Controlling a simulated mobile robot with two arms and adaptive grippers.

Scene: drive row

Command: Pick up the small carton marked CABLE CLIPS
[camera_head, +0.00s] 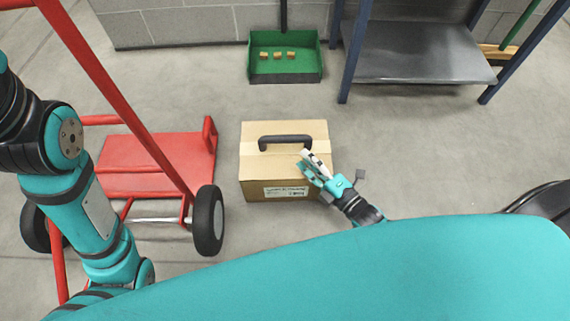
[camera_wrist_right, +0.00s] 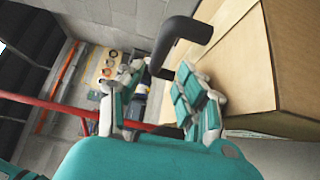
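A brown cardboard carton (camera_head: 262,174) with a black handle (camera_head: 285,139) on top stands on the floor ahead of me. A white label (camera_head: 286,192) is on its near side; its print is too small to read. My right gripper (camera_head: 309,164) is over the carton's right part, near the right end of the handle. In the right wrist view the gripper (camera_wrist_right: 155,92) has its fingers apart, with nothing held between them. The handle (camera_wrist_right: 180,42) shows just past the fingertips, and the carton (camera_wrist_right: 245,65) is at the right. My left gripper is out of view.
A red hand truck (camera_head: 155,160) with black wheels stands left of the carton. A green tray (camera_head: 285,65) with 3 small tan blocks lies behind, by the block wall. A metal shelf (camera_head: 415,55) with blue legs is at the back right. Floor between is clear.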

